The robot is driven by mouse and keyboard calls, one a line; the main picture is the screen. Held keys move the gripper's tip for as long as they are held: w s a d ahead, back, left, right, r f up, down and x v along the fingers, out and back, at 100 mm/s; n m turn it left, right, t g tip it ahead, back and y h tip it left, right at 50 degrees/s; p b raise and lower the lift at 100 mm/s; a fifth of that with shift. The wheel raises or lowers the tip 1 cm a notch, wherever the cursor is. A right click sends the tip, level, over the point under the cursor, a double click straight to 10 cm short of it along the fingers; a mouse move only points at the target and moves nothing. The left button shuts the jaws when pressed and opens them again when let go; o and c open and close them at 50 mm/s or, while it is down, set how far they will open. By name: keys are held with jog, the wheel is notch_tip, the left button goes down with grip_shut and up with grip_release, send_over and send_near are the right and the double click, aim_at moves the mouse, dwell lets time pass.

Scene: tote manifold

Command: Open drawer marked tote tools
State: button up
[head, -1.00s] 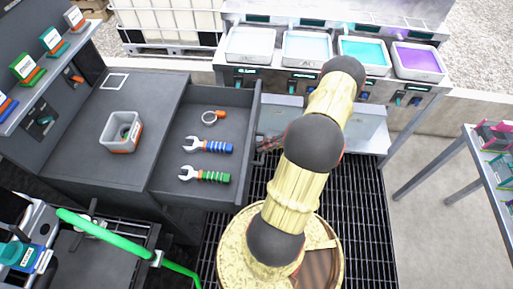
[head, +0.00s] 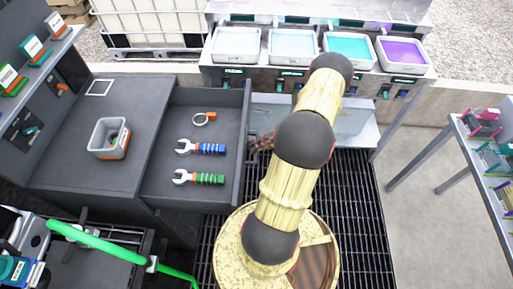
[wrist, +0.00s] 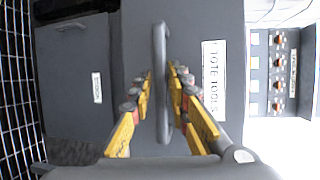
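The dark grey drawer (head: 215,115) stands pulled out from its cabinet, with its inside showing in the head view. In the wrist view its front carries a white label reading TOTE TOOLS (wrist: 213,80). A grey bar handle (wrist: 161,85) runs upright in the middle of that view. My gripper (wrist: 161,72) has its yellow fingers on both sides of the handle, closed in on it. In the head view my gripper (head: 261,143) is at the drawer's front, partly hidden by my arm. A blue-handled wrench (head: 208,148), a green-handled wrench (head: 205,179) and an orange-tagged ring (head: 203,118) lie inside.
A grey bin (head: 103,140) stands on the cabinet top (head: 70,165). A bench with several trays (head: 293,44) is behind my arm. A side table (head: 480,155) stands at right. Dark grating (head: 355,200) and open concrete floor (head: 425,205) lie right of the drawer.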

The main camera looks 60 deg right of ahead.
jog(key=v, duration=1.2)
jog(key=shift+r, duration=0.1)
